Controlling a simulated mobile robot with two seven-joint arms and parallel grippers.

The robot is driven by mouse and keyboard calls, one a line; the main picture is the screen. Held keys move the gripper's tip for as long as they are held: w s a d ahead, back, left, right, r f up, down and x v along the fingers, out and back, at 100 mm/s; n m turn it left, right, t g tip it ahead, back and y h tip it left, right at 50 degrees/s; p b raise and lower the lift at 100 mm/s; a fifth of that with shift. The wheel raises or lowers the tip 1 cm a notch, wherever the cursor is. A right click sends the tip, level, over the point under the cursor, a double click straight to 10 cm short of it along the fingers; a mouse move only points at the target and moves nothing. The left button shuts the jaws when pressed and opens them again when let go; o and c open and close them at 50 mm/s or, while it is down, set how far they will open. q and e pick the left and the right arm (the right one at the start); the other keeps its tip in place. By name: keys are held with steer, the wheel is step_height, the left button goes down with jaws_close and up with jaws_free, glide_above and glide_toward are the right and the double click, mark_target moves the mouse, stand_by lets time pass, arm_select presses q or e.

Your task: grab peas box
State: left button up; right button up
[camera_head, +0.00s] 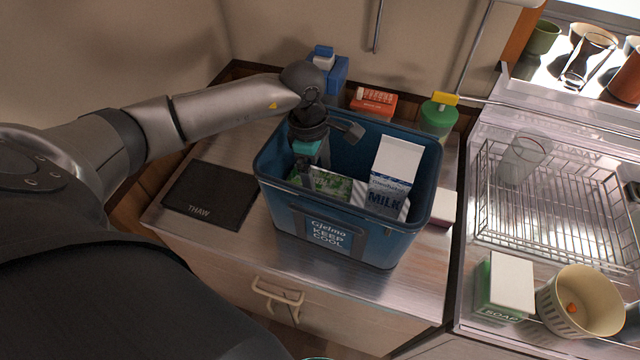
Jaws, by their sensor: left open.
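The peas box, which I take to be the green patterned pack (328,184), lies low inside the blue cooler box (369,242), at its left side. My left gripper (311,168) reaches down into the cooler from the back left, with its jaws open just above the left part of the green pack. I cannot tell whether a finger touches it. The gripper hides some of the cooler's left inside. A milk carton (389,185) stands tilted to the right of the green pack. My right gripper does not show.
A black mat marked THAW (209,195) lies left of the cooler. Behind the cooler are a blue carton (340,74), a red box (373,103) and a green container with a yellow top (439,116). A wire dish rack (560,200) is at the right.

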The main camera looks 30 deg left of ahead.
arm_select(q)
step_height(320, 180, down, 2)
steer(key=shift+d, duration=0.15)
steer(key=shift+r, duration=0.1)
jaws_close()
stand_by(0.6)
